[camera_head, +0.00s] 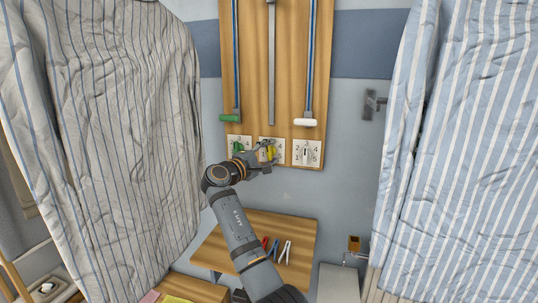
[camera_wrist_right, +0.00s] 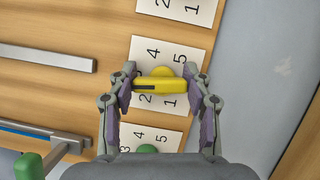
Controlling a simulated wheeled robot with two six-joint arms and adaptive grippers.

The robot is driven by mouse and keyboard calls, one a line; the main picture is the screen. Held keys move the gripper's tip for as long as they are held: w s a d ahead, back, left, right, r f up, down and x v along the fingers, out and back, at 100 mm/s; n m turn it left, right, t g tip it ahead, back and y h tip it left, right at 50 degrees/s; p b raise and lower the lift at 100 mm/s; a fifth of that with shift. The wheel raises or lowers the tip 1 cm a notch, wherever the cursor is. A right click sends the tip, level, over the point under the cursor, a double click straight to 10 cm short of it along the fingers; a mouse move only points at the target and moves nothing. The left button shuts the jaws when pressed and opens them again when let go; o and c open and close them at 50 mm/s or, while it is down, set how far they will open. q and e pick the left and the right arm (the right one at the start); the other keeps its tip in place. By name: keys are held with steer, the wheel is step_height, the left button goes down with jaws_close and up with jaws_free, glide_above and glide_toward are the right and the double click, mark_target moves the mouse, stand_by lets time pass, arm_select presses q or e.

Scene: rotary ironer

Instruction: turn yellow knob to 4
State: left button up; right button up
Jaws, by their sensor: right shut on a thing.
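The yellow knob (camera_wrist_right: 160,85) is a bar-shaped handle on a white number plate (camera_wrist_right: 188,46). In the wrist view its bar lies level, and a dark line on it points left, towards the half-hidden 3. The 4 and 5 show above the bar, the 2 and 1 below. My right gripper (camera_wrist_right: 160,88) is shut on the bar, one finger at each end. In the head view my right gripper (camera_head: 266,157) reaches the yellow knob (camera_head: 271,152) from below and hides part of its plate. My left gripper is not in view.
A green knob (camera_head: 238,147) and a white knob (camera_head: 305,153) sit either side on the wooden panel (camera_head: 288,60). Slider rods with green and white handles (camera_head: 305,122) hang above. Striped shirts flank the panel. Coloured pegs lie on a small wooden table (camera_head: 298,228) below.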

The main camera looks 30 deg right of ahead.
steer(key=m+y, duration=0.1)
steer(key=m, duration=0.2)
steer(key=shift+r+m+p, duration=0.1)
steer(key=shift+m+p, duration=0.2)
steer(key=shift+p, duration=0.1)
steer(key=shift+m+y+p, duration=0.35)
steer(key=shift+m+y, duration=0.35)
steer(key=shift+m, duration=0.4)
steer(key=shift+s+d+m+y+p, duration=0.1)
steer(key=shift+m+y+p, duration=0.2)
steer(key=shift+m+y, duration=0.55)
steer(key=m+y, duration=0.1)
steer(key=m, duration=0.2)
steer(key=shift+t, duration=0.4)
arm_select(q)
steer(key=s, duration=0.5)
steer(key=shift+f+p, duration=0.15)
steer(key=shift+p, duration=0.15)
arm_select(e)
steer(key=shift+m, duration=0.35)
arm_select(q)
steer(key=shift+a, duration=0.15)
arm_select(e)
steer(key=o, duration=1.2)
steer(key=shift+f, duration=0.25)
